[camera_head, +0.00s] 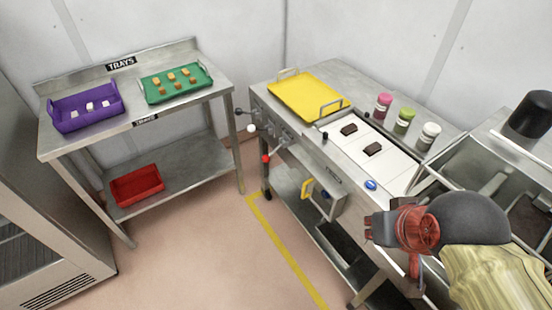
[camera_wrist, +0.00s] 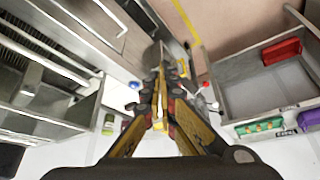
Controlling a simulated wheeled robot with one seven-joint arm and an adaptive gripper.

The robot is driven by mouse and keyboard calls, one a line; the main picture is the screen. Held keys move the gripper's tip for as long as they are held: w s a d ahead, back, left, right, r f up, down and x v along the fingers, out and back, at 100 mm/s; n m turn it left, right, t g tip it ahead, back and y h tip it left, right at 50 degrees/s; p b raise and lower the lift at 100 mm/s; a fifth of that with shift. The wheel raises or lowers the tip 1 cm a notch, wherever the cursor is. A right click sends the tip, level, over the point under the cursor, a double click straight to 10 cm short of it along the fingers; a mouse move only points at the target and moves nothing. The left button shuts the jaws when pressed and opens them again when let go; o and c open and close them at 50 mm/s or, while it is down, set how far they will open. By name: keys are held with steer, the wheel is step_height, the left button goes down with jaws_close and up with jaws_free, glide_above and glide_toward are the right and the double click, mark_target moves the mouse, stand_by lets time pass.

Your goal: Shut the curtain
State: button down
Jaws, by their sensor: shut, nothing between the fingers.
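I cannot make out a curtain in either view. My gripper (camera_head: 374,228) is at the lower right of the head view, in front of the steel bench (camera_head: 345,88). In the wrist view my gripper (camera_wrist: 163,75) shows its two yellow-and-black fingers meeting towards the tips, shut and empty. The bench front carries levers with a white knob (camera_head: 251,128) and a red knob (camera_head: 266,158), and a small box with a yellow handle (camera_head: 307,189). A blue button (camera_head: 370,184) sits on the bench top, left of and above my gripper.
A yellow tray (camera_head: 305,95), dark brown blocks (camera_head: 349,129) and several bottles (camera_head: 382,106) are on the bench. A steel rack (camera_head: 134,87) holds a purple tray (camera_head: 86,124), a green tray (camera_head: 176,97) and a red tray (camera_head: 137,186). The floor (camera_head: 200,245) between is clear.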

steer(key=w+a+f+m+t+y, duration=0.1)
steer(key=w+a+f+m+t, duration=0.2)
steer(key=w, duration=0.9)
steer(key=w+a+f+m, duration=0.4)
steer(key=w+a+f, duration=0.15)
steer(key=w, duration=0.55)
steer(key=w+a+f+m+t+y, duration=0.1)
steer(key=w+a+f+m+t, duration=0.3)
steer(key=w, duration=0.8)
steer(key=w+a+f+m, duration=0.4)
steer(key=w+a+f, duration=0.15)
steer(key=f, duration=0.45)
step_height(320, 180, down, 12)
steer(key=s+a+m+t, duration=0.1)
steer(key=m+t, duration=0.2)
steer(key=m, duration=0.2)
steer(key=shift+s+a+f+t+h, duration=0.25)
steer(key=shift+s+a+t+h, duration=0.05)
steer(key=shift+s+a, duration=0.1)
steer(key=shift+w, duration=0.1)
